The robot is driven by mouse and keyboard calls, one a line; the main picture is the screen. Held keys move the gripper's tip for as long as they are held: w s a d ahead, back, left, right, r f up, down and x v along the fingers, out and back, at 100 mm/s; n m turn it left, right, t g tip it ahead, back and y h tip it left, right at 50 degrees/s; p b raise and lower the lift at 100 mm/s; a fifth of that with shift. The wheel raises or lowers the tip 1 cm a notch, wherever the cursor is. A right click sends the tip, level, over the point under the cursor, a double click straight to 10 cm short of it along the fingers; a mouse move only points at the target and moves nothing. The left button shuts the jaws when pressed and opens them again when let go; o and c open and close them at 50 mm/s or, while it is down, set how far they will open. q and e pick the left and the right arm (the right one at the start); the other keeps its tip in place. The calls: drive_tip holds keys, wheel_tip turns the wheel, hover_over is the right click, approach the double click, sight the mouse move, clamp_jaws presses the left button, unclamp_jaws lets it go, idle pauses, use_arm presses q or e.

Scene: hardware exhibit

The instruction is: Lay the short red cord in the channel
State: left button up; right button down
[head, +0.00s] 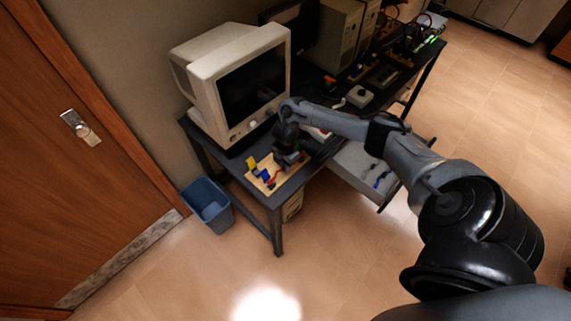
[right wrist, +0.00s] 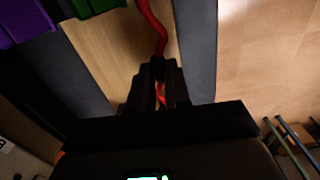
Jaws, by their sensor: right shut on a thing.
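The red cord (right wrist: 152,25) runs from the top of the right wrist view down between the fingertips of my right gripper (right wrist: 159,70). The gripper is shut on it, and a bit of red shows between the fingers. In the head view my right gripper (head: 287,160) is low over a light wooden board (head: 255,180) at the desk's near corner, and the red cord (head: 273,178) shows beside it. The wooden board (right wrist: 100,55) lies beneath the cord in the wrist view. I cannot make out the channel clearly. My left gripper is out of view.
Yellow (head: 252,162) and blue (head: 265,175) pieces stand on the board. Green (right wrist: 105,50) and purple (right wrist: 22,20) blocks show in the wrist view. An old monitor (head: 228,85) stands behind the board. An open drawer (head: 362,172) juts out below the desk.

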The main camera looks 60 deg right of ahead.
drive_tip(key=shift+f, duration=0.35)
idle(0.6)
drive_tip(key=c, duration=1.1)
unclamp_jaws()
drive_tip(key=shift+c, duration=0.2)
drive_tip(key=o, duration=0.8)
drive_tip(key=shift+r, duration=0.15)
